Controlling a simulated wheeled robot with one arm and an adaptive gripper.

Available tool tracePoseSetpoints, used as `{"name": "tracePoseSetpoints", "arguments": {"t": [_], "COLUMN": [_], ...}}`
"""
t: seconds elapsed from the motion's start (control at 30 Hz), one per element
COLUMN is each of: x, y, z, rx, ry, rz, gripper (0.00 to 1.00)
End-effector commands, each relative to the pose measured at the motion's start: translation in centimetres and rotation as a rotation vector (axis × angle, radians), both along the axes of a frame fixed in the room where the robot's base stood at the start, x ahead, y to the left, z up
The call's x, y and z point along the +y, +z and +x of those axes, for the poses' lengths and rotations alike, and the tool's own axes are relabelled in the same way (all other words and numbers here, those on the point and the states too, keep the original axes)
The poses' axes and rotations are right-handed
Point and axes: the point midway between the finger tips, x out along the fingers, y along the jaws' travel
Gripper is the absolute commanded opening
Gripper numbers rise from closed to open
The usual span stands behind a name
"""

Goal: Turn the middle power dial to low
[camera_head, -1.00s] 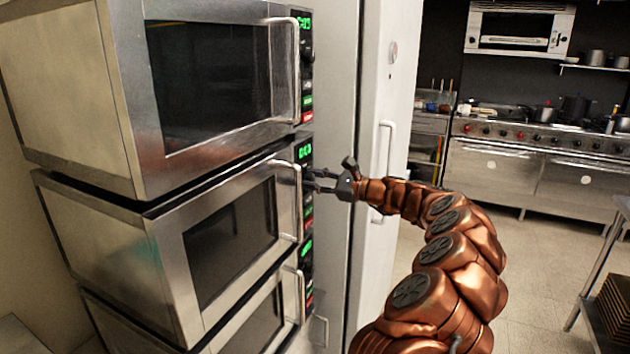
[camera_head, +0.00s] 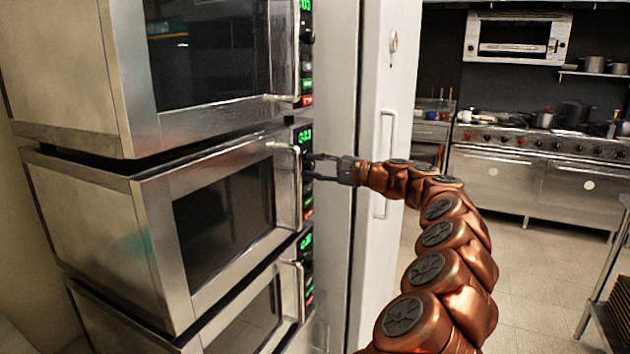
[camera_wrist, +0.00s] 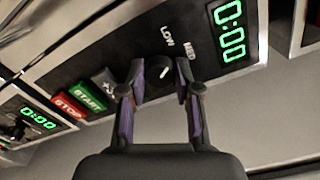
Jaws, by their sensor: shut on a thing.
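The middle microwave (camera_head: 150,205) is in a stack of three, its narrow black control panel (camera_head: 308,180) on the right edge. In the wrist view its dark round power dial (camera_wrist: 158,70) has a short pale pointer mark and printed LOW (camera_wrist: 168,36) and MED labels beside it. The pointer's exact setting is hard to tell. My gripper (camera_wrist: 160,84) has one finger on each side of the dial and is shut on it. In the head view my gripper (camera_head: 312,168) is at the panel, and the dial is too small to make out.
The middle door handle (camera_head: 297,190) stands out just left of my gripper. Red STOP (camera_wrist: 68,106) and green START (camera_wrist: 89,97) buttons are close to the fingers. The upper microwave (camera_head: 70,70) and lower microwave (camera_head: 130,315) are above and below. A pale cabinet (camera_head: 372,120) stands behind.

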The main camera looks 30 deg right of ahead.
Motion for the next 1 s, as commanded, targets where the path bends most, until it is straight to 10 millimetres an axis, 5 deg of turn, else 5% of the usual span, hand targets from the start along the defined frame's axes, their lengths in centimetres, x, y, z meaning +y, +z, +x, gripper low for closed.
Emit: {"name": "tracePoseSetpoints", "arguments": {"t": [0.5, 1.0], "x": [-0.08, 0.06], "y": [-0.35, -0.15], "z": [0.04, 0.03], "rx": [-0.184, -0.222], "ry": [-0.001, 0.004], "rz": [-0.311, -0.377], "gripper": [0.00, 0.00]}}
